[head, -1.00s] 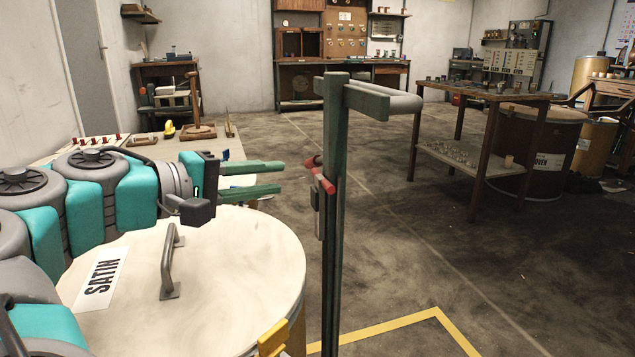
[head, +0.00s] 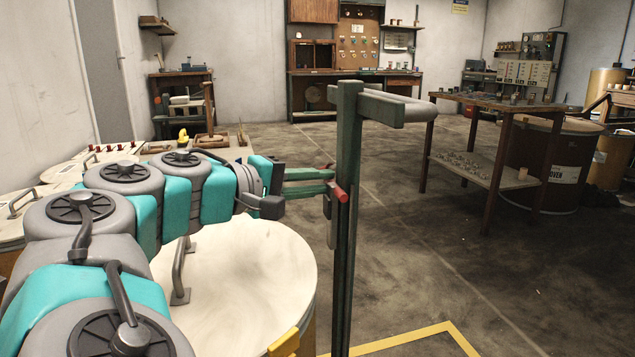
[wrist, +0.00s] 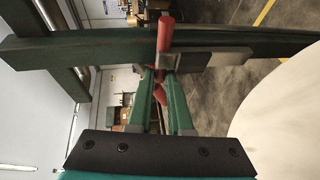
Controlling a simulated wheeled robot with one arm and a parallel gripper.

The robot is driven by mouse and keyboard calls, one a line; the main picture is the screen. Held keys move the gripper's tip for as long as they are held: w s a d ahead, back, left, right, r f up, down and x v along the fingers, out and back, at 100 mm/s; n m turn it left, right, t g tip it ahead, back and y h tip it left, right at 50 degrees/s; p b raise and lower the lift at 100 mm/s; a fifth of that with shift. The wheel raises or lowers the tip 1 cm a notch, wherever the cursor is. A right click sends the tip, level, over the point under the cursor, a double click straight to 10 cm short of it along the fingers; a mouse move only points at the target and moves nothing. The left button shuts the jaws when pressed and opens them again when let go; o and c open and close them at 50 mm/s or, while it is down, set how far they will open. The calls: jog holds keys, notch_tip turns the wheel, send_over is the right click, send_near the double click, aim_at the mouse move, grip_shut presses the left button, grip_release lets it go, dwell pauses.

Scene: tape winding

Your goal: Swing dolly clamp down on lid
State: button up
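The dolly clamp's red handle (head: 341,194) sits on the tall green post (head: 345,260) beside the drum. My gripper (head: 331,181) is level with the handle, and its green fingers reach to it from the left. In the wrist view the red handle (wrist: 165,33) crosses in front of my fingertips (wrist: 161,80), with some red visible between the fingers. Whether the fingers press on it is not clear. A flat metal clamp plate (wrist: 215,59) extends beside the handle, outside the lid's edge. The pale round lid (head: 245,275) lies on the drum and has a grey bar handle (head: 180,272).
The green post carries a padded push bar (head: 395,108) at its top. A yellow part (head: 284,342) stands at the drum's near rim. A wooden table (head: 500,104) and a large drum (head: 545,165) stand at the right. The floor between is clear.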

grip_shut()
dwell(1.0)
